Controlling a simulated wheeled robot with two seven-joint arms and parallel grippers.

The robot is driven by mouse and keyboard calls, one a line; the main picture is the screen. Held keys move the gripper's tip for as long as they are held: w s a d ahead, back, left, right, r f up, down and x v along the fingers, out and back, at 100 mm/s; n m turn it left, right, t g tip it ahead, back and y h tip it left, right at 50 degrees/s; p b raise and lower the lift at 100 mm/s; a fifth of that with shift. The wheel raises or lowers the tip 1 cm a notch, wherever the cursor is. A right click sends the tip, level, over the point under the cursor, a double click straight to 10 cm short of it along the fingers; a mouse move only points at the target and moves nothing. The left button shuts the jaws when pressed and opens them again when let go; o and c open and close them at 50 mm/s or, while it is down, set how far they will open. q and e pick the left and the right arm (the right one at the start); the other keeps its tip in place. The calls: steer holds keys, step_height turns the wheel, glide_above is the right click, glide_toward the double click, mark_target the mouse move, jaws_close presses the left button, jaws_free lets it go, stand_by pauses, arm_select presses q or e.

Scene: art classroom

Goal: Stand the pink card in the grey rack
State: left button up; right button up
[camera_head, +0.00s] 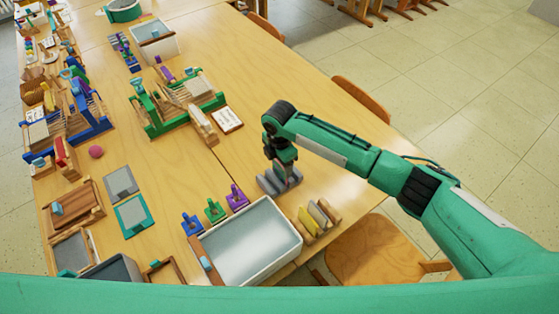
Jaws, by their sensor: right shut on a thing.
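The grey rack (268,187) lies on the wooden table, behind the white tub and near the table's right edge. My right gripper (284,172) points down right over the rack and is shut on the pink card (293,179). Only a small pinkish part of the card shows between the fingers and the rack. I cannot tell whether the card's lower edge is in a slot or just above it. My left gripper is out of view.
A wooden rack (331,223) with yellow, grey and brown pieces stands just in front. A white tub (294,246) and small blue, green and purple stamps are at its left. A green loom (156,130) stands farther back. Chairs (362,97) line the right edge.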

steer(key=shift+f, duration=0.7)
stand_by(0.6)
steer(key=o, duration=0.9)
steer(key=shift+r, duration=0.1)
step_height(320, 180, up, 14)
steer(key=b, duration=0.2)
steer(key=shift+b, duration=0.35)
steer(key=shift+s+f, duration=0.1)
steer(key=shift+f, duration=0.15)
